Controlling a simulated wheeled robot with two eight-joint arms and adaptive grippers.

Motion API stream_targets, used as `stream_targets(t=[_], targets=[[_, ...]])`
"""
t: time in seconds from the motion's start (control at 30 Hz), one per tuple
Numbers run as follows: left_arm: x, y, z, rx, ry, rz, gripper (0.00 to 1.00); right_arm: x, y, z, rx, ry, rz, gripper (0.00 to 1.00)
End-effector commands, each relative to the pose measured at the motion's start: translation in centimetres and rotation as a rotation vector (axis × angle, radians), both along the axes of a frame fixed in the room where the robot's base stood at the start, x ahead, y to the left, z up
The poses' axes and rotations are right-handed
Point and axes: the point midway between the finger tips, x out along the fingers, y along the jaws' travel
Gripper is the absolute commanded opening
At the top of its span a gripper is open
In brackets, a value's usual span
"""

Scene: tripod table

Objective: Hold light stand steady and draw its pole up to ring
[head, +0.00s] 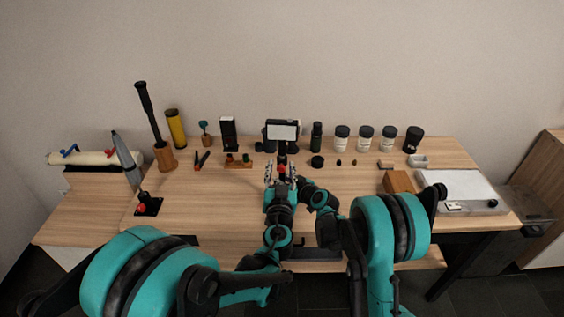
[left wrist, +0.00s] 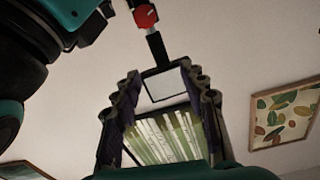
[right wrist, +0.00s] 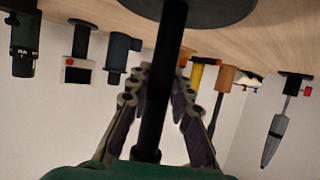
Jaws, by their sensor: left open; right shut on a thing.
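The light stand stands at mid-table, with a white light panel (head: 284,132) on top. In the left wrist view, its pole (left wrist: 157,47) runs from a red collar (left wrist: 145,16) to the panel (left wrist: 164,84). My left gripper (left wrist: 162,90) is open, and the panel shows between its fingers; I cannot tell the depth gap. In the right wrist view, my right gripper (right wrist: 160,85) is shut on the black lower pole (right wrist: 158,105), near the round black base (right wrist: 205,6). In the head view, my arms hide much of the stand. I cannot identify a ring mark.
Behind the stand are a black bottle (head: 317,135) and white jars (head: 342,138). To the left are a yellow cylinder (head: 175,128) and a black-handled tool in a wooden holder (head: 166,157). A white case (head: 462,190) lies right.

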Motion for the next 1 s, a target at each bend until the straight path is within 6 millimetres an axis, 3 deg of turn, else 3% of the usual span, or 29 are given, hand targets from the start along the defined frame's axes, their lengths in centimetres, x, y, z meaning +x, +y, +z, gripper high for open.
stream_targets(t=[0.13,0.37,0.8,1.0], targets=[[-0.1,-1.5,0.7,-0.078,-0.001,0.086,0.43,0.0,0.0,0.0,-0.001,-0.001,0.0,0.0],[0.8,-1.7,1.2,-0.128,-0.007,0.152,0.43,0.0,0.0,0.0,0.0,0.0,0.0,0.0],[9.2,-0.6,1.2,-0.126,-0.007,0.151,0.43,0.0,0.0,0.0,0.0,0.0,0.0,0.0],[11.2,-0.4,1.2,-0.126,-0.006,0.15,0.43,0.0,0.0,0.0,0.0,0.0,0.0,0.0]])
